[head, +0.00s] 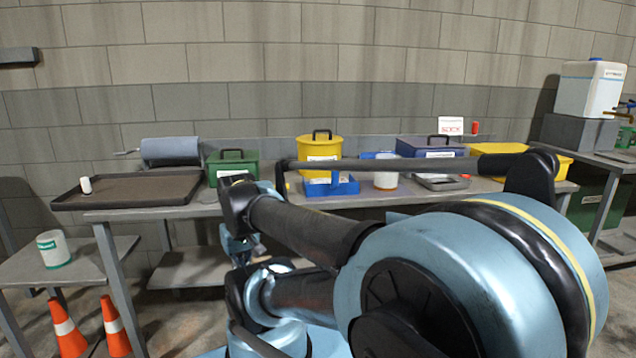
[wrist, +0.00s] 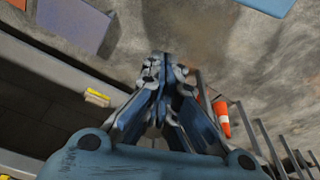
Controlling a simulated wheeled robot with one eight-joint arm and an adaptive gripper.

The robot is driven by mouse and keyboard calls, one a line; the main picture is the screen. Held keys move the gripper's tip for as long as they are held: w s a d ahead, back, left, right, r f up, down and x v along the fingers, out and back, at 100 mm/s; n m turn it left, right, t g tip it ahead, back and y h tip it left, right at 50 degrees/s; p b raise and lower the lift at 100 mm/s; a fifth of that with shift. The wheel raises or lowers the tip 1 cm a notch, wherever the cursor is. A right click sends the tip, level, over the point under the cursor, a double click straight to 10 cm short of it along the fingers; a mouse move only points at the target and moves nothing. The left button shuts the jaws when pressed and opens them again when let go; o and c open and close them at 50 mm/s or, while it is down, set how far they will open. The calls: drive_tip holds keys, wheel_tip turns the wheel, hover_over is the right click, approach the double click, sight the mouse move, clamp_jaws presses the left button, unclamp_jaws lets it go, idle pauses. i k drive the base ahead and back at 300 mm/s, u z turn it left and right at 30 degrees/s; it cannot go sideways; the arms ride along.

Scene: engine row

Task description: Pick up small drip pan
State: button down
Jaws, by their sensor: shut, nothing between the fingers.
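A small shallow grey metal pan (head: 442,182), which looks like the small drip pan, lies on the workbench right of centre in the head view. My arm passes in front of that part of the bench. A larger dark flat tray (head: 130,196) lies at the bench's left end with a small white object on it. My gripper (wrist: 157,62) is shut and empty in the wrist view, over the concrete floor. In the head view my gripper is partly hidden by my arm, in front of and below the bench edge. It is apart from the pan, which I cannot identify in the wrist view.
The workbench (head: 210,209) also holds a green box (head: 232,166), a yellow canister (head: 318,150), a blue open bin (head: 331,186) and a white tub (head: 386,178). A low side table (head: 90,265) and orange cones (head: 68,333) stand at left. A cone (wrist: 221,118) shows in the wrist view.

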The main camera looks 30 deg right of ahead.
sight(436, 182)
drive_tip(key=z, duration=2.05)
